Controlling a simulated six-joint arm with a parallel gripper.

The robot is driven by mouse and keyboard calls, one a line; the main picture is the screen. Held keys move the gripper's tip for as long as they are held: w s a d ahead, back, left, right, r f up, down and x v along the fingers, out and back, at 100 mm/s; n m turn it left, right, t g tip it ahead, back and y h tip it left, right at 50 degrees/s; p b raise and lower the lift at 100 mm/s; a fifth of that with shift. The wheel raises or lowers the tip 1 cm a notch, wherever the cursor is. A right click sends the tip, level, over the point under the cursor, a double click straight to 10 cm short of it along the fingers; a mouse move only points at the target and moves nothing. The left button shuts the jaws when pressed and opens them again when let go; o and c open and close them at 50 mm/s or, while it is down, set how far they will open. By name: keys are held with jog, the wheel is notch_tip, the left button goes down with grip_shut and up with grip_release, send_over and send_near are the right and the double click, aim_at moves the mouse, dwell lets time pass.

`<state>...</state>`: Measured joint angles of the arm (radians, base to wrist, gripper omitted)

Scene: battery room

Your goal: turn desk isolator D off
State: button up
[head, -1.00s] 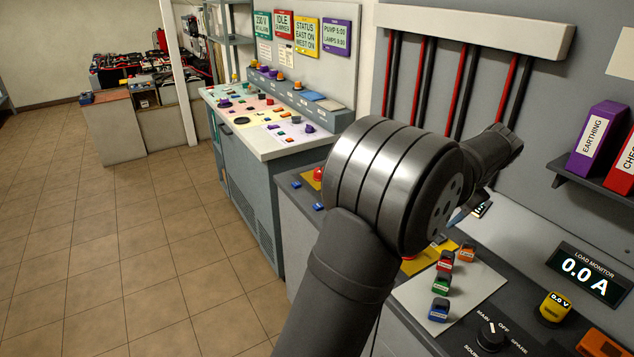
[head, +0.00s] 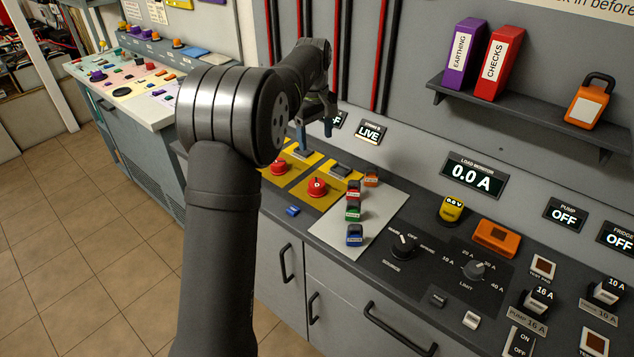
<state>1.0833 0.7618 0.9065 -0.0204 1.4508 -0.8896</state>
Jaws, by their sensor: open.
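Two red rotary isolator knobs sit on yellow plates on the grey desk, a left one (head: 278,167) and a right one (head: 317,187). Their lettering is too small to read, so I cannot tell which is D. My gripper (head: 315,136) is open, pointing down above the back of the yellow plates, apart from both knobs. Its fingers appear empty. My arm hides the part of the desk left of the left knob.
Several coloured tagged blocks (head: 354,211) stand on or beside a light panel (head: 372,222) right of the knobs. A shelf (head: 520,112) with binders overhangs the back.

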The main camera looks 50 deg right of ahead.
aim_at(317, 183)
jog(key=f, duration=1.6)
jog(key=shift+d+f, duration=0.25)
jog(key=shift+f, duration=0.15)
jog(key=c, duration=1)
